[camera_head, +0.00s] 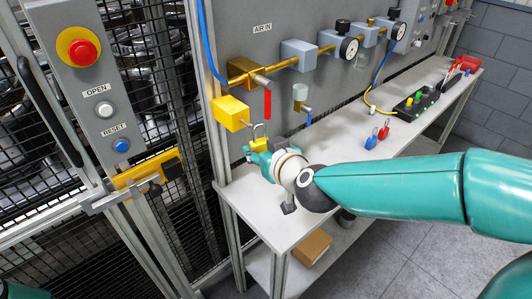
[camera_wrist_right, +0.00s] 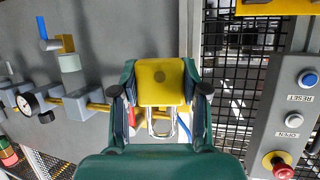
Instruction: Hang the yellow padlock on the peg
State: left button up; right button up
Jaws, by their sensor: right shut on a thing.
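The yellow padlock (camera_head: 265,151) is held in my right gripper (camera_head: 262,150), in front of the grey panel. Its shackle points up in the head view. The shackle is close below the yellow block (camera_head: 231,112) and the red handle (camera_head: 267,104) on the brass pipe. I cannot clearly pick out the peg.
A red padlock (camera_head: 384,131) and a blue padlock (camera_head: 371,139) stand on the white bench (camera_head: 336,147). A black box with coloured buttons (camera_head: 415,104) is farther along. The post with an emergency stop (camera_head: 83,52) and mesh fence are at left. A cardboard box (camera_head: 311,247) lies below.

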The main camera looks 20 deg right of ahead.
jog(key=shift+w+a+f, duration=0.2)
jog(key=shift+w+a, duration=0.1)
jog(key=shift+w, duration=0.5)
jog(key=shift+w+a+f, duration=0.15)
jog(key=shift+w+a, duration=0.1)
jog(key=shift+w, duration=0.5)
jog(key=shift+w+a+f, duration=0.2)
jog(key=shift+w+a, duration=0.1)
jog(key=shift+w, duration=0.5)
jog(key=o, duration=1.3)
jog(key=shift+f, duration=0.1)
